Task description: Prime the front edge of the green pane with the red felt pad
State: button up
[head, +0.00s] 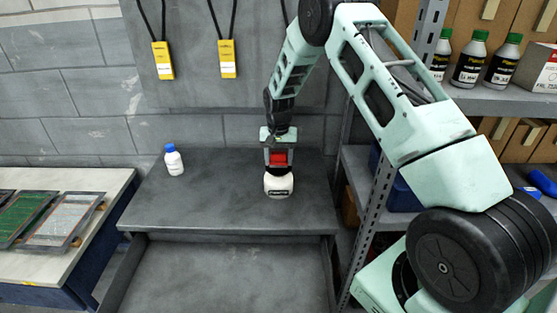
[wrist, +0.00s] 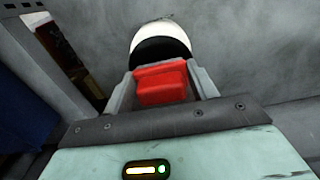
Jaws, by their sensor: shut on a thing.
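My gripper (head: 278,163) is shut on the red felt pad (head: 278,158) above the grey workbench. In the wrist view the red pad (wrist: 161,84) sits between the two grey fingers. The tub, white and black, also shows just beyond the pad in the wrist view (wrist: 160,34). I cannot tell whether pad and tub touch.
A clear greyish pane (head: 62,219) lies beside the green one on the pale table (head: 112,182). A white bottle with a blue cap (head: 173,161) stands on the grey workbench (head: 225,205). A metal shelf upright (head: 380,210) is close on the right. Yellow tags (head: 163,60) hang behind.

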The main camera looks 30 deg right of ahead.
aim_at(279, 154)
jog(key=shift+r+p, duration=1.25)
jog(key=shift+r, duration=1.35)
jog(key=shift+s+f, duration=0.1)
